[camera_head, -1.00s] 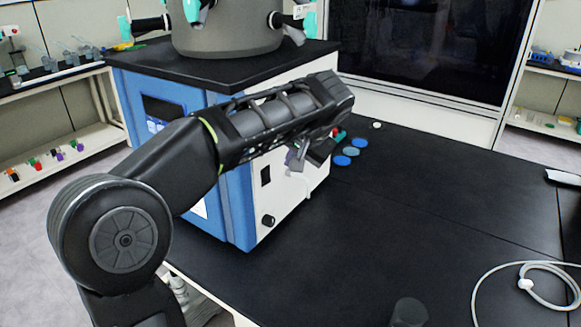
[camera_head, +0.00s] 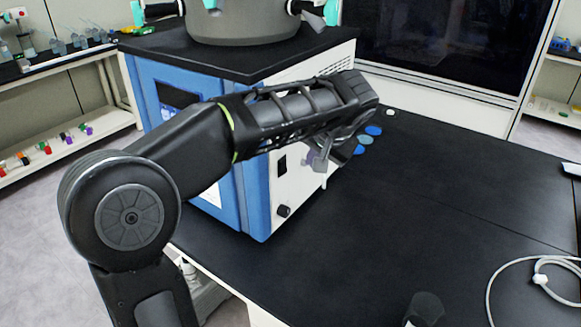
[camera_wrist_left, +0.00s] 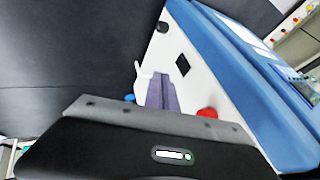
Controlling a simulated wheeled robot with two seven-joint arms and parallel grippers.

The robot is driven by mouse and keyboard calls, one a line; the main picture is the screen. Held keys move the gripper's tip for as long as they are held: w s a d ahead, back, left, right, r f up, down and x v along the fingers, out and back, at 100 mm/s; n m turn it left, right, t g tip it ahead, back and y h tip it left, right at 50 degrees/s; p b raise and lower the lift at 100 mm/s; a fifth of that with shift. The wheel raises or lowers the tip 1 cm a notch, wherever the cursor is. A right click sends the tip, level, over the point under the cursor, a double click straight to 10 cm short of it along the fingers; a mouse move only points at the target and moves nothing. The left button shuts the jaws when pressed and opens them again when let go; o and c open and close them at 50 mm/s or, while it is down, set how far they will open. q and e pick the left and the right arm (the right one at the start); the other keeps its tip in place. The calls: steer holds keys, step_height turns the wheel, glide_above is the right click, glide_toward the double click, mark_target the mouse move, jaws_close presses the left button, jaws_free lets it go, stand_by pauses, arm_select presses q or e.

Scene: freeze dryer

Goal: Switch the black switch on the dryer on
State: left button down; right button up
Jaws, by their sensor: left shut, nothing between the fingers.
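The dryer is a blue and white box with a black top (camera_head: 225,58). Its black switch (camera_head: 282,165) is on the white side panel, above a black knob (camera_head: 283,211). In the left wrist view the black switch (camera_wrist_left: 183,65) shows beyond the fingertips, with the knob (camera_wrist_left: 163,27) farther off. My left gripper (camera_head: 318,162) is shut and empty, in front of the white panel to the right of the switch. Its fingers (camera_wrist_left: 168,92) point toward the panel in the left wrist view, apart from the switch in the picture.
A red button (camera_wrist_left: 207,113) is on the panel, partly hidden by my wrist. Blue discs (camera_head: 366,138) lie on the black table beside the dryer. A white cable (camera_head: 510,280) is coiled at right. The middle of the table (camera_head: 430,210) is clear.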

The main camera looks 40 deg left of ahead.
arm_select(q)
steer(key=p, duration=0.2)
glide_toward(287, 172)
step_height(287, 172, down, 4)
steer(key=w+d, duration=0.2)
steer(key=a+p, duration=0.1)
steer(key=a, duration=0.1)
steer(key=a+f, duration=0.1)
steer(key=a, duration=0.1)
steer(key=shift+p, duration=0.35)
steer(key=shift+a+b, duration=0.25)
steer(key=shift+b, duration=0.75)
steer(key=shift+r, duration=0.1)
